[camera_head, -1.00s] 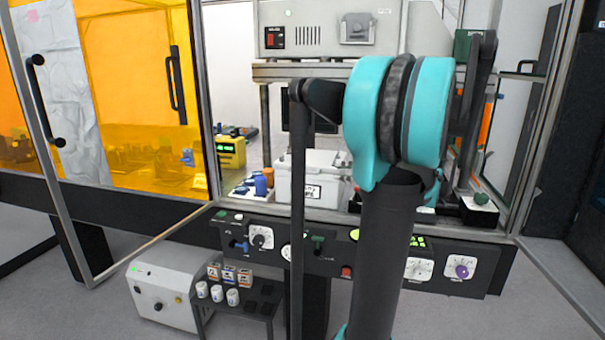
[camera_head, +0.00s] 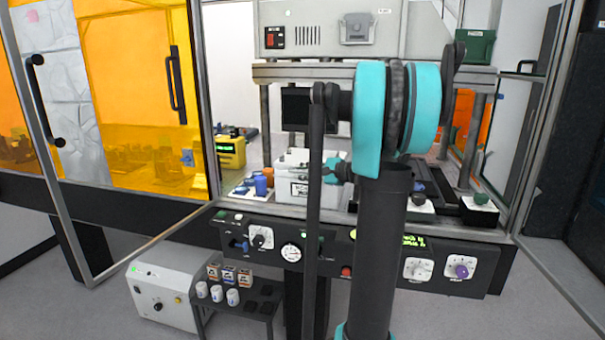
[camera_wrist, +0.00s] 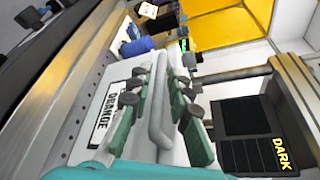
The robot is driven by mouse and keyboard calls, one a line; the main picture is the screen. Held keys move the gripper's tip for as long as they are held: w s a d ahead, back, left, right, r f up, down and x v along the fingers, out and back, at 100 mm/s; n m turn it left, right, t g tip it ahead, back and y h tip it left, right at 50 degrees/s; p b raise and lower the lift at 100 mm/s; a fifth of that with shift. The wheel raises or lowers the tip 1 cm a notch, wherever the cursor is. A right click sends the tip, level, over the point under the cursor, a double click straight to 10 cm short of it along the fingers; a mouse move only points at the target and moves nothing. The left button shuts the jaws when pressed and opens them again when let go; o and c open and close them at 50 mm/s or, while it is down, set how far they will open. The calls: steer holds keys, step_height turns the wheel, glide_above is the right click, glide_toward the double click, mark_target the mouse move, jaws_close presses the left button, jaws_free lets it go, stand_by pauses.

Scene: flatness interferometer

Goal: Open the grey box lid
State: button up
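The light grey box (camera_head: 292,188) stands on the bench inside the frame in the head view, partly hidden by my arm. In the wrist view the box (camera_wrist: 88,150) has a label that reads roughly "ORANGE". A grey bar handle (camera_wrist: 158,122) runs along the box. My gripper (camera_wrist: 161,92) is open, with its green fingers and dark pads on either side of the handle and gaps showing. In the head view my gripper (camera_head: 333,172) is at the box's right end, its fingertips hard to see. I cannot tell whether the lid is raised.
Blue containers (camera_head: 262,184) stand left of the box, with a yellow instrument (camera_head: 231,152) behind them. A black device marked DARK (camera_wrist: 255,130) is close to the gripper in the wrist view. The control panel (camera_head: 330,255) runs along the bench front. Metal frame posts flank the opening.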

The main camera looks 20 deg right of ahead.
jaws_close()
stand_by(0.3)
